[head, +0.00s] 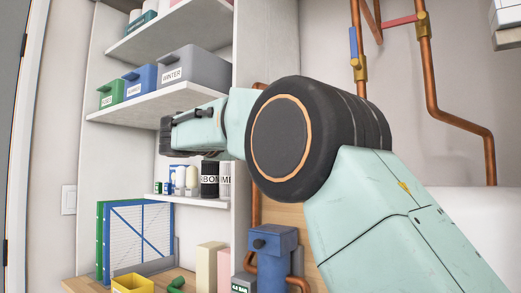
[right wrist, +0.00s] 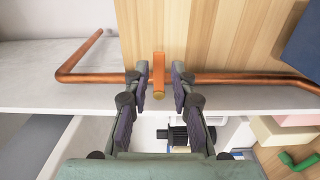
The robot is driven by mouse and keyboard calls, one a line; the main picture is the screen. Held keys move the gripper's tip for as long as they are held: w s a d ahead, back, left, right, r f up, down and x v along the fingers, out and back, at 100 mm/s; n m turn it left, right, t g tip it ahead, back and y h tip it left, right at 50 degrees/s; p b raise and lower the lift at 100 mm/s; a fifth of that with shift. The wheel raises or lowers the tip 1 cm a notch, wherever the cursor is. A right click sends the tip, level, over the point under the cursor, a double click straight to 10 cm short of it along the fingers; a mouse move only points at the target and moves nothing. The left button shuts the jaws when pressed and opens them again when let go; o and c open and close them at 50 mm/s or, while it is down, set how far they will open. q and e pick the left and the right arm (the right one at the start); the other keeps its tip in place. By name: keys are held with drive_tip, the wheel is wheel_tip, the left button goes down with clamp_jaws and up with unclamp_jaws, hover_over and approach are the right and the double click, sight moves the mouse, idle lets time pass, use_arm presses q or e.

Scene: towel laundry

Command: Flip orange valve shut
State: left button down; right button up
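The orange valve handle (right wrist: 158,76) shows in the right wrist view as a short upright bar on a horizontal copper pipe (right wrist: 232,79). My right gripper (right wrist: 160,72) is open, with one dark finger on each side of the handle. A gap seems to show on both sides, and I cannot tell whether either finger touches it. In the head view my right arm comes in from the right, and its dark gripper (head: 167,136) points left in front of the shelves. The orange valve cannot be made out in the head view. My left gripper is in neither view.
On the wall are a blue valve handle (head: 353,43) and a red valve handle (head: 399,21) on copper pipes. Shelves hold a grey bin (head: 192,68), a blue bin (head: 140,79) and a green bin (head: 111,93). A blue pump-like unit (head: 274,243) stands below my arm.

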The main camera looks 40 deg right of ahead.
drive_tip(key=v, duration=0.6)
drive_tip(key=shift+a, duration=0.3)
